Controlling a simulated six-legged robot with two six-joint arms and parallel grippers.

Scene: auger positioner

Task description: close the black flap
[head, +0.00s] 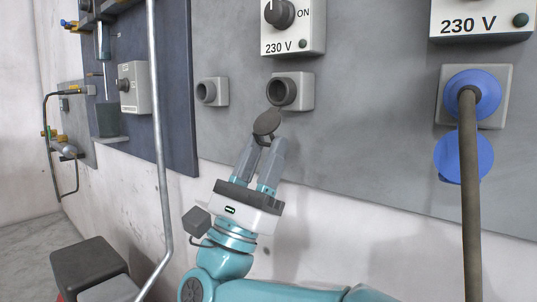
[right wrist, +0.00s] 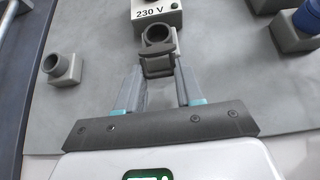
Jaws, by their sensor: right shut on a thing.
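The black flap (head: 267,122) is a dark round lid hanging open, tilted outward below the mouth of a small grey socket (head: 294,91). The socket's round opening is uncovered. My right gripper (head: 264,138) reaches up from below, its fingertips at the flap. In the right wrist view the flap (right wrist: 157,51) shows edge-on below the socket ring (right wrist: 157,35), and the fingers of my right gripper (right wrist: 158,72) stand on both sides of it, shut on it. The fingertips partly hide the flap's lower part. My left gripper is not in view.
Another grey socket (head: 212,92) is to the left, and a 230 V switch box (head: 293,27) is above. A blue plug (head: 472,95) with a thick cable (head: 469,200) and a blue lid (head: 462,157) are at right. A metal pipe (head: 157,130) runs down at left.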

